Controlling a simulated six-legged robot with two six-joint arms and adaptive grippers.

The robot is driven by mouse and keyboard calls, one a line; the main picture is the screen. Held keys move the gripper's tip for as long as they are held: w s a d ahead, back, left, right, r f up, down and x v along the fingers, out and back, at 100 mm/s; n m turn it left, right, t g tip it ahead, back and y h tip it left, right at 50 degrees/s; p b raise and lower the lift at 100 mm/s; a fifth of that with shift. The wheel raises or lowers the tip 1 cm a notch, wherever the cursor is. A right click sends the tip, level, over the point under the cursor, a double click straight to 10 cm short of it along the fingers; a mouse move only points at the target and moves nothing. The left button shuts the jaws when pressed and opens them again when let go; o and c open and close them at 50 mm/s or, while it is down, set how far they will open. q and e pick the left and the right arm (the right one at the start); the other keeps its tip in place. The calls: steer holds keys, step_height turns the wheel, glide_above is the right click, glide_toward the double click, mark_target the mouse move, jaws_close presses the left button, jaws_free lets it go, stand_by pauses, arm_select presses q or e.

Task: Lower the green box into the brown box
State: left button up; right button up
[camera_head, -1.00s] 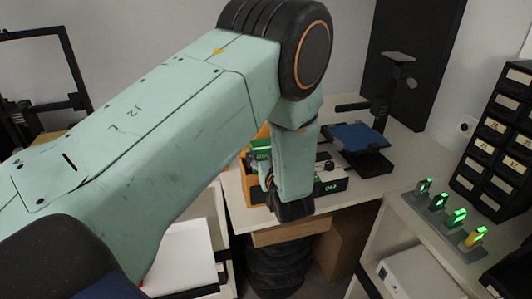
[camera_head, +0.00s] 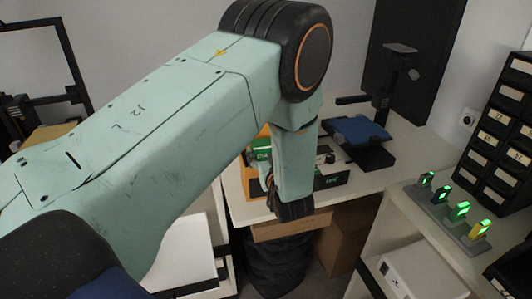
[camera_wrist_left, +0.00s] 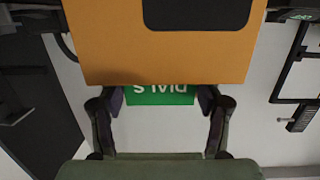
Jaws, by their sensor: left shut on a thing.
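The green box (camera_head: 261,154) has white lettering and shows in the head view beside my left forearm, above the table's near edge. In the left wrist view, the green box (camera_wrist_left: 160,96) shows between the two dark fingers of my left gripper (camera_wrist_left: 160,103), which is shut on it. The brown box, orange-brown (camera_head: 250,184), stands on the table right at the green box. In the left wrist view its wall (camera_wrist_left: 160,65), with a dark cut-out, covers part of the green box. How deep the green box sits is hidden. My right gripper is not in view.
A black case (camera_head: 329,178) with a green label stands close to the brown box. A dark stand (camera_head: 372,155) with a blue top is behind it. Small lit green devices (camera_head: 460,211) line the right shelf, below black drawers (camera_head: 505,130). The front-right tabletop is fairly clear.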

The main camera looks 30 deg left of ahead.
mark_target(266, 147)
arm_select(q)
steer(key=o, duration=1.3)
steer(key=shift+r, duration=0.15)
steer(key=shift+r+p, duration=4.5)
steer(key=shift+r, duration=0.95)
steer(key=shift+s, duration=0.1)
steer(key=shift+f, duration=0.1)
step_height(266, 147, down, 7)
steer(key=b, duration=0.6)
steer(key=shift+f, duration=0.45)
